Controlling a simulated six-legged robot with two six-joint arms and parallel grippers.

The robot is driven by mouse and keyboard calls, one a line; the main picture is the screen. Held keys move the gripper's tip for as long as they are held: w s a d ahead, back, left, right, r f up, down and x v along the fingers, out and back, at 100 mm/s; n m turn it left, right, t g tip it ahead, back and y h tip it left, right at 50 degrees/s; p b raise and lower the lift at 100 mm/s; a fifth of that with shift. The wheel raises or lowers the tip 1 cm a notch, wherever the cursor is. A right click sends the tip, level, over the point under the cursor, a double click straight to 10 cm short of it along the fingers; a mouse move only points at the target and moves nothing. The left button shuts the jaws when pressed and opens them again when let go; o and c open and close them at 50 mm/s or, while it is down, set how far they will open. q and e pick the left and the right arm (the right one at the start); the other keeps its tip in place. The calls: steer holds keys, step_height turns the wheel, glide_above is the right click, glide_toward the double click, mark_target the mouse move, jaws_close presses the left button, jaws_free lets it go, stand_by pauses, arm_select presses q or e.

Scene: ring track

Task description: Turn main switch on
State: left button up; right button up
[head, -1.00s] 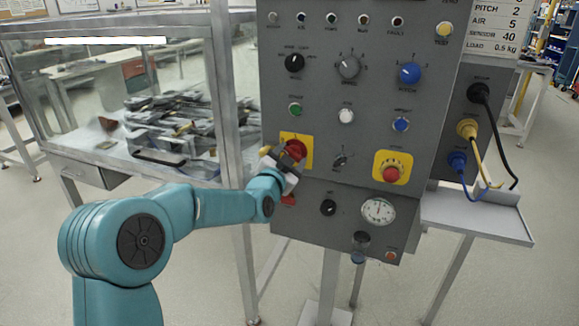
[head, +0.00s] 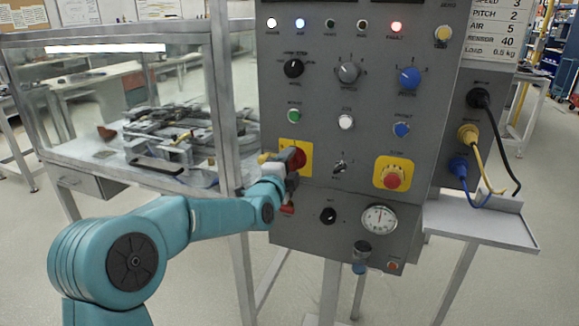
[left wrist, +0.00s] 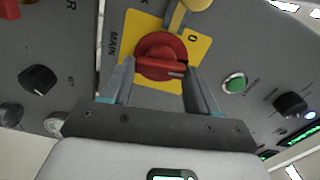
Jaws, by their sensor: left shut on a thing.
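The main switch is a red rotary knob (head: 299,157) on a yellow plate (head: 306,147) at the left of the grey control panel. My left gripper (head: 288,160) is at the knob from the left, partly covering it. In the left wrist view the knob (left wrist: 160,50) sits between my two fingers (left wrist: 160,78), which are shut on it. A yellow piece (left wrist: 180,14) lies against the plate. My right gripper is not in view.
The panel (head: 330,215) carries several knobs, buttons and a gauge (head: 379,219). White, blue and red fault lamps (head: 396,27) are lit. A red emergency button (head: 392,179) is to the right. A glass-walled bench (head: 130,60) stands left, and a small shelf (head: 480,223) right.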

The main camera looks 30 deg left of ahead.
arm_select(q)
steer(key=shift+f+m, duration=0.1)
steer(key=shift+m, duration=0.9)
steer(key=o, duration=1.1)
steer(key=shift+c, duration=0.2)
steer(key=v, duration=1.6)
steer(key=shift+s+b, duration=0.2)
steer(key=shift+b, duration=0.25)
